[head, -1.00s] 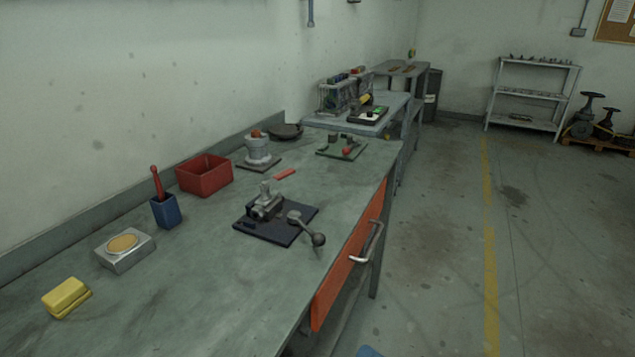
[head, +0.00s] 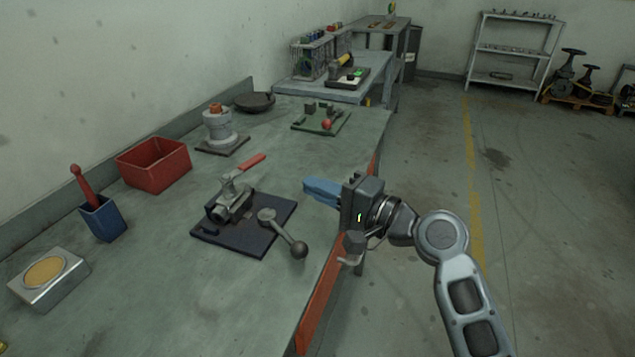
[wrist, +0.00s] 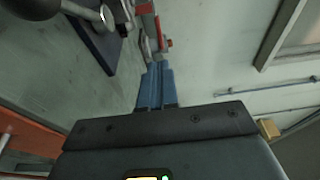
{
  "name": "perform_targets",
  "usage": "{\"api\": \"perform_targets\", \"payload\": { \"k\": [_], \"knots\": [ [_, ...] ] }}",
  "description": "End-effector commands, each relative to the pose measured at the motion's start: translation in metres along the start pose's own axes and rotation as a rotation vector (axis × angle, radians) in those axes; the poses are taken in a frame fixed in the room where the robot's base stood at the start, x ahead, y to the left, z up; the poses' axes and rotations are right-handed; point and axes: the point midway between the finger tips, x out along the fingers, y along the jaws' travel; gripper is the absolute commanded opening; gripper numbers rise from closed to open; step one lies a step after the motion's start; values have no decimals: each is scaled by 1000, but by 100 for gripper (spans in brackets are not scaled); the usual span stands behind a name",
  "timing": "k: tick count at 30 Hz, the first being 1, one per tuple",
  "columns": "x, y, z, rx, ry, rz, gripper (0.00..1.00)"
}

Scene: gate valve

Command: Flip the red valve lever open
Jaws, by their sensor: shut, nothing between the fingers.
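The valve (head: 233,205) is a grey metal body on a dark blue base plate (head: 270,236). Its lever has a red handle (head: 250,165) that slants up and away to the right. Red parts also show at the top of the wrist view (wrist: 166,43), just beyond my fingertips. My gripper (head: 308,187) has blue fingers, shut and empty, pointing left above the bench's right side. In the head view it is to the right of the red handle, with a gap between. The blue fingers also show in the wrist view (wrist: 157,72).
A grey crank with a ball knob (head: 298,250) stands on the plate's right side, near my gripper. A red bin (head: 153,165), blue cup (head: 103,220) and silver box (head: 48,280) stand left. A green-based fixture (head: 320,120) is farther back. The bench front is clear.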

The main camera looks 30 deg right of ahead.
Motion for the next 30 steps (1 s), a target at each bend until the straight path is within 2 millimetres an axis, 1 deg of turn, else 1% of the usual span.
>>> {"api": "perform_targets", "payload": {
  "k": [1, 9, 15, 18, 21, 30],
  "knots": [
    [11, -2, 0, 1, -2, -1, 0],
    [64, -2, 0, -1, -2, 0, 0],
    [95, -1, 0, -1, 0, 0, 0],
    [105, -1, 0, -1, 0, 0, 0],
    [110, 0, 0, -1, 1, 0, 0],
    [112, 0, 0, -2, 1, 0, 0]
  ]
}}
